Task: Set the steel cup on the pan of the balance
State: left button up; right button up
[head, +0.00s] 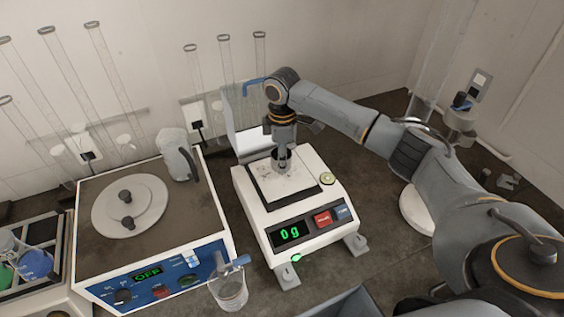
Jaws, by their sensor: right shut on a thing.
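The balance (298,198) stands in the middle of the bench, and its display reads 0 g. The steel cup (284,166) is small and dark and is over the back half of the pan. My right gripper (282,152) points straight down over the pan and is shut on the cup. I cannot tell whether the cup touches the pan. My left gripper is not in view.
A clear beaker (230,290) stands at the front, near both machines. Tall glass tubes (110,70) stand behind. A rack with coloured flasks (35,262) is at far left.

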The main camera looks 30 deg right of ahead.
notch_tip(320, 180, down, 2)
jog(key=shift+s+f+p, duration=0.1)
jog(key=shift+p, duration=0.35)
jog(key=shift+f, duration=0.25)
jog(key=shift+f, duration=0.15)
jog(key=o, duration=1.2)
jog(key=shift+o, duration=0.2)
notch_tip(320, 180, up, 12)
jog(key=b, duration=0.3)
jog(key=shift+r, duration=0.2)
jog(key=shift+s+f, duration=0.1)
jog(key=shift+f, duration=0.05)
